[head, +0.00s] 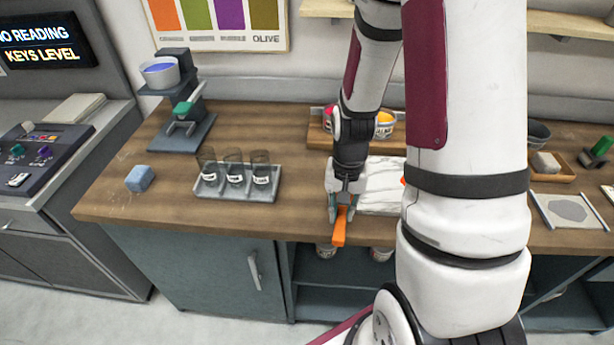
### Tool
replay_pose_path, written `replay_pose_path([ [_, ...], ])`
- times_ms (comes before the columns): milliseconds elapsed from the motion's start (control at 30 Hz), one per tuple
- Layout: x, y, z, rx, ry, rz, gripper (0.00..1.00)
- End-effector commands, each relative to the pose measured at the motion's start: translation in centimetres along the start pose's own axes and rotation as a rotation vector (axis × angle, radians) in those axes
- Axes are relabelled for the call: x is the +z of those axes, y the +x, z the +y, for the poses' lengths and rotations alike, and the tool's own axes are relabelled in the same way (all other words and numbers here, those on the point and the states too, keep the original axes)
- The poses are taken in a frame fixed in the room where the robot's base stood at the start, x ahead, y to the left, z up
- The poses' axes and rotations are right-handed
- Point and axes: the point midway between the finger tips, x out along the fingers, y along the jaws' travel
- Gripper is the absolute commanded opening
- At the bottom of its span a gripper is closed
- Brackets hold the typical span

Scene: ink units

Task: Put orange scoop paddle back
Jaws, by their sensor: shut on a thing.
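My gripper (342,205) is shut on the orange scoop paddle (340,232), which hangs down from the fingers at the front edge of the wooden counter. The fingers cover its upper part. A small bit of orange also shows beside my arm at the right of the marble slab; most of that is hidden. Behind my arm, a wooden tray (318,137) holds open tubs, one with yellow-orange contents (384,124) and one with pink-red contents (328,116).
A white marble slab (380,190) lies right of my gripper, partly behind my arm. A grey tray (240,191) with dark jars stands to the left. A blue sponge-like block (139,178) and a stand (182,133) are farther left. Tubs (326,251) sit on the shelf below.

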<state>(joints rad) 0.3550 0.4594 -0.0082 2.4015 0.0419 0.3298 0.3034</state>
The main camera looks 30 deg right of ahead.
Motion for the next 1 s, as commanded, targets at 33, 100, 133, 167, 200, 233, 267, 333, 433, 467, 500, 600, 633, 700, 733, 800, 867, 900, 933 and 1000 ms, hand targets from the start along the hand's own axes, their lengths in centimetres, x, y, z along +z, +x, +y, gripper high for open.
replay_pose_path([
  [33, -0.4, -0.3, 0.4, -0.004, -0.032, 0.017, 0.0],
  [100, -0.8, -0.4, 0.6, -0.006, -0.068, 0.032, 0.0],
  [133, -1.0, -0.5, 0.6, -0.007, -0.078, 0.036, 0.0],
  [167, -1.1, -0.5, 0.6, -0.008, -0.086, 0.039, 0.0],
  [200, -1.5, -0.5, 0.4, -0.008, -0.093, 0.043, 0.0],
  [233, -1.8, -0.5, 0.2, -0.008, -0.097, 0.045, 0.0],
  [267, -2.1, -0.5, 0.0, -0.008, -0.099, 0.045, 0.0],
  [333, -3.2, -0.4, -0.9, -0.008, -0.101, 0.044, 0.0],
  [433, -5.2, -0.3, -2.4, -0.009, -0.1, 0.044, 0.0],
  [467, -5.7, -0.2, -2.9, -0.009, -0.099, 0.044, 0.0],
  [500, -6.5, -0.2, -3.4, -0.008, -0.098, 0.043, 0.0],
  [600, -8.4, -0.1, -5.0, -0.009, -0.099, 0.044, 0.0],
  [633, -9.0, 0.0, -5.4, -0.009, -0.098, 0.043, 0.0],
  [700, -10.2, 0.1, -6.4, -0.009, -0.098, 0.043, 0.0],
  [733, -10.7, 0.1, -6.8, -0.008, -0.098, 0.042, 0.0],
  [800, -11.7, 0.2, -7.5, -0.009, -0.097, 0.043, 0.0],
  [867, -12.4, 0.2, -8.0, -0.008, -0.096, 0.042, 0.0],
  [900, -12.7, 0.2, -8.2, -0.008, -0.096, 0.042, 0.0],
  [933, -12.9, 0.2, -8.4, -0.008, -0.095, 0.042, 0.0],
  [1000, -13.2, 0.2, -8.6, -0.008, -0.095, 0.041, 0.0],
])
